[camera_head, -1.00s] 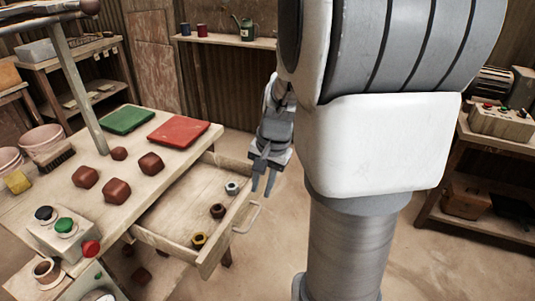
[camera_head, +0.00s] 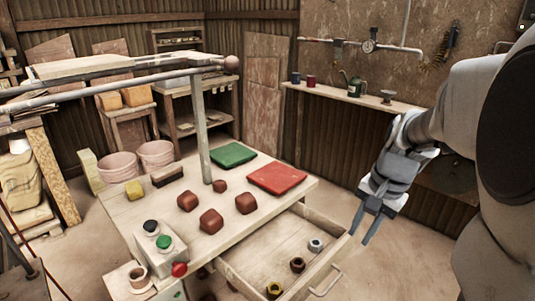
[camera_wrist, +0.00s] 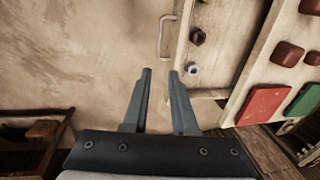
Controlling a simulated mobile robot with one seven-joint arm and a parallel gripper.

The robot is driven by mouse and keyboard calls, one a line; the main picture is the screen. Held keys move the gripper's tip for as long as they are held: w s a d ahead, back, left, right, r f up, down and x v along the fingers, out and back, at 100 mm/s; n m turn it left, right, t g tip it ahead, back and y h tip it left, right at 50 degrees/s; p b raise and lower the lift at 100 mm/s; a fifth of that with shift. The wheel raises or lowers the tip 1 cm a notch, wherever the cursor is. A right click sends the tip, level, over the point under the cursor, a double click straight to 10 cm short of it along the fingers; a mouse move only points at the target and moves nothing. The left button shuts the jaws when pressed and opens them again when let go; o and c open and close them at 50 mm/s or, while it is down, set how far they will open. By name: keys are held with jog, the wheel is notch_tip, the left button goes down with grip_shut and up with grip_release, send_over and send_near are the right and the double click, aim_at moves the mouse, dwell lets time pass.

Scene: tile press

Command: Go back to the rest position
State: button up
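My gripper (camera_head: 365,226) hangs to the right of the open drawer (camera_head: 252,271), beside its right edge and apart from it. Its two fingers point down and show a gap between them. In the wrist view, my gripper (camera_wrist: 160,72) is open with nothing between its fingertips, over bare floor. The drawer's handle (camera_wrist: 166,36) is just beyond the fingertips in that view. The drawer holds a silver nut (camera_head: 315,245), a dark nut (camera_head: 297,265) and a brass nut (camera_head: 274,290).
The table carries a green tile (camera_head: 232,155), a red tile (camera_head: 277,178), several brown lumps (camera_head: 211,221) and a button box (camera_head: 160,243). A metal post (camera_head: 200,130) rises from it. A wall shelf (camera_head: 350,96) stands behind. Floor right of the drawer is clear.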

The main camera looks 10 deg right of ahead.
jog(key=s+a+r+n+t, duration=0.1)
jog(key=s+a+r+n, duration=0.15)
jog(key=a, duration=0.35)
jog(key=s+a+r+n, duration=0.1)
jog(key=a+r+n, duration=0.2)
jog(key=a, duration=0.3)
jog(key=s+a+n+t+h, duration=0.1)
jog(key=s+a+n+t, duration=0.2)
jog(key=s+n, duration=0.3)
notch_tip(320, 180, up, 12)
jog(key=s+p, duration=0.1)
jog(key=p, duration=1.1)
jog(key=shift+s+d+r, duration=0.2)
jog(key=shift+m, duration=0.25)
dwell(0.4)
